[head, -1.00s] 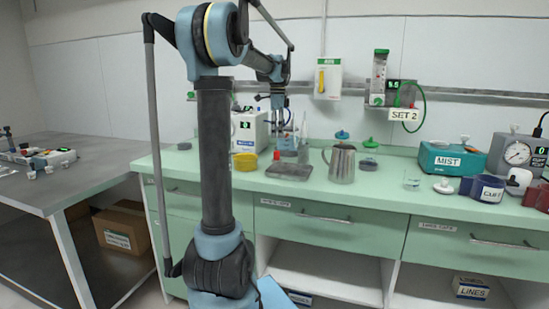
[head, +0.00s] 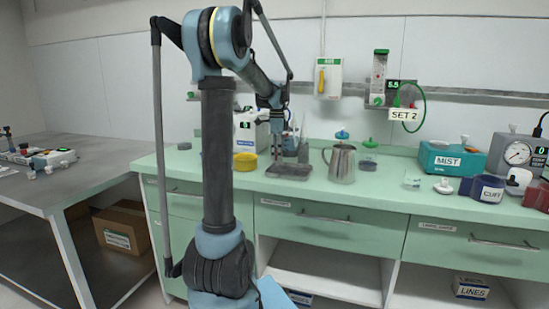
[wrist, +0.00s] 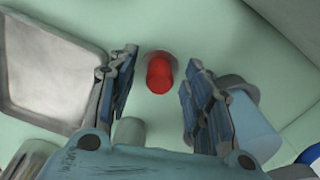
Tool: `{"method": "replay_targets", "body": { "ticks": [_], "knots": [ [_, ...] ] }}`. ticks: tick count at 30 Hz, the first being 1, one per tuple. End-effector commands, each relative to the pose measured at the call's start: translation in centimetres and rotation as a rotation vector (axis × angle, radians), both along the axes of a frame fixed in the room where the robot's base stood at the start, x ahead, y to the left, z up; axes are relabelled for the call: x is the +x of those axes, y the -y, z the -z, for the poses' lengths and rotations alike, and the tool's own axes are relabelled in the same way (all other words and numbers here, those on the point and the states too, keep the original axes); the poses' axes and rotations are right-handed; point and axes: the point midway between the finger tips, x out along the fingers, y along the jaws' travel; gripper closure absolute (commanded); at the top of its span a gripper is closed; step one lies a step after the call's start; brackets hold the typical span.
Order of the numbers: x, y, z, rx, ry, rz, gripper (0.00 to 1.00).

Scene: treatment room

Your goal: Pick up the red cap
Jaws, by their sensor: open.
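The red cap (wrist: 158,75) shows in the wrist view, between my fingers and apart from both. It looks rounded and sits against a grey round piece whose edge shows behind it. My gripper (wrist: 162,58) is open, with one finger on each side of the cap and nothing held. In the head view my gripper (head: 276,148) hangs low over the back of the green counter, behind the metal tray. The cap is too small and crowded there to make out surely.
The grey tray (wrist: 50,75) lies left of my fingers in the wrist view; a bluish-grey cylinder (wrist: 252,125) stands close on the right. In the head view, a metal jug (head: 342,164) and yellow tub (head: 245,162) stand nearby on the counter (head: 225,180).

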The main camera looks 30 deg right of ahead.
Motion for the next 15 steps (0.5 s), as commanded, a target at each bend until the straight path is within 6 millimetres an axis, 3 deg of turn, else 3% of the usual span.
{"method": "replay_targets", "body": {
  "ticks": [4,9,15],
  "knots": [
    [0.01,0.01,-0.02,0.0,0.0,0.0,0.54],
    [0.01,0.0,-0.03,0.0,0.0,0.0,0.93],
    [0.01,0.01,-0.04,0.0,0.0,0.0,0.95]
  ]
}}
